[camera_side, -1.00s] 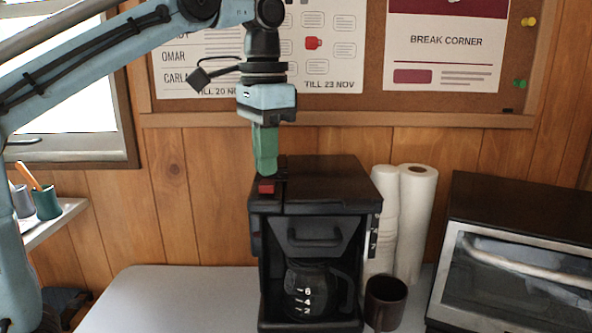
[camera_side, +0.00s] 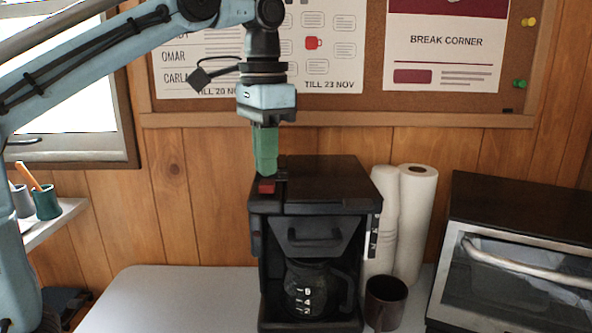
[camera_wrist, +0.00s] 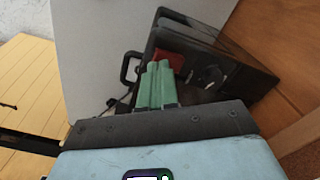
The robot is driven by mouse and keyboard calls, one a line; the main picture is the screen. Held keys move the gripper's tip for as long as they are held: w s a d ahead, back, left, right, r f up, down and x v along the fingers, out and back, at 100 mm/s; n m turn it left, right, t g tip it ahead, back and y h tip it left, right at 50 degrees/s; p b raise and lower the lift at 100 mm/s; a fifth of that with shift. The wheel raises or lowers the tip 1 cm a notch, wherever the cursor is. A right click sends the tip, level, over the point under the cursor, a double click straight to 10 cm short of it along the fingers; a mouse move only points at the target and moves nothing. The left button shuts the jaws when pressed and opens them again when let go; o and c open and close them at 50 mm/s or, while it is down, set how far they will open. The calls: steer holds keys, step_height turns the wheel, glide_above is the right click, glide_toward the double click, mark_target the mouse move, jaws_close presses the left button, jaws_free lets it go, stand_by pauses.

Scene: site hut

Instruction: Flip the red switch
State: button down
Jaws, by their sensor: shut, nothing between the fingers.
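The red switch (camera_side: 266,186) is a small red rocker at the front left of the top of the black coffee maker (camera_side: 330,190). It also shows in the wrist view (camera_wrist: 170,60), just beyond the fingertips. My gripper (camera_side: 266,170) has green fingers, shut with nothing between them, pointing down at the switch from just above and behind. In the wrist view the closed fingers (camera_wrist: 157,68) lie beside the switch and cover part of it. Whether they touch it, I cannot tell.
A glass jug (camera_side: 312,292) stands inside the coffee maker. A dark mug (camera_side: 385,302), white paper rolls (camera_side: 416,222) and a toaster oven (camera_side: 520,260) stand to the right. The grey table (camera_side: 170,300) is clear on the left. A wooden wall is behind.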

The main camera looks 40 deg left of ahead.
mark_target(267, 184)
steer(key=shift+f, duration=0.95)
stand_by(0.8)
steer(key=shift+r, duration=3.55)
steer(key=s+a+f+n+t, duration=0.1)
steer(key=s+a+f, duration=0.2)
steer(key=f, duration=0.3)
steer(key=s+a+f+n, duration=0.1)
steer(key=s+a+f, duration=0.15)
steer(key=f, duration=0.45)
step_height(267, 184, down, 13)
steer(key=d+n+t, duration=0.1)
steer(key=t, duration=0.5)
steer(key=shift+r, duration=0.15)
